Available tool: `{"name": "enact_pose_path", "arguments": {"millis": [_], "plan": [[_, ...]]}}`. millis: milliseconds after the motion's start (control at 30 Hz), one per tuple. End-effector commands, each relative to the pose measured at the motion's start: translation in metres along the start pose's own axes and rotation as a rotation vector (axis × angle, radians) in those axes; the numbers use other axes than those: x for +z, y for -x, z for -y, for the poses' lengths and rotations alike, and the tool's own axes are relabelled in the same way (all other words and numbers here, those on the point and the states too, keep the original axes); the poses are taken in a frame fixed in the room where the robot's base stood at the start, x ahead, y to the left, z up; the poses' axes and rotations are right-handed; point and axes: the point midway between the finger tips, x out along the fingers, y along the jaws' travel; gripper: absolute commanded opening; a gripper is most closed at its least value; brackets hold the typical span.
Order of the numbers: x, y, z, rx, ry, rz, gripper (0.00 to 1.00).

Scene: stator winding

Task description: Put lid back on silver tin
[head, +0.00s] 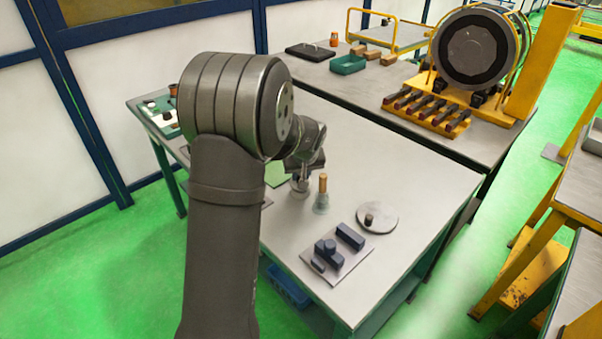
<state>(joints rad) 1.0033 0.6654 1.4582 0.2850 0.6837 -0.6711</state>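My gripper (304,172) points down over the work table, just above a small silver round thing (299,188) that looks like the tin. The gripper's fingers are small and partly hidden by my own arm, so I cannot tell whether they are open or hold anything. I cannot make out whether a lid is on the tin or in the fingers. A flat round grey disc (377,220) with a small dark piece on it lies to the right on the table. I cannot tell whether it is a lid.
A greyish holder with an upright wooden-coloured piece (323,184) stands just right of the gripper. A plate with dark blocks (337,252) lies near the front edge. A green sheet (277,175) lies behind my arm. Bare table (415,185) is at the right.

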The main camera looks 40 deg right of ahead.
Motion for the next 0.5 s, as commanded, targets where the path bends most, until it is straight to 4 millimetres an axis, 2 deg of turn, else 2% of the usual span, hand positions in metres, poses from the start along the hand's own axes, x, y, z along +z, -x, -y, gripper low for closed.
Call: {"name": "enact_pose_path", "arguments": {"millis": [500], "plan": [[0.0021,-0.0050,0.0001,0.000,0.000,0.000,0.02]]}}
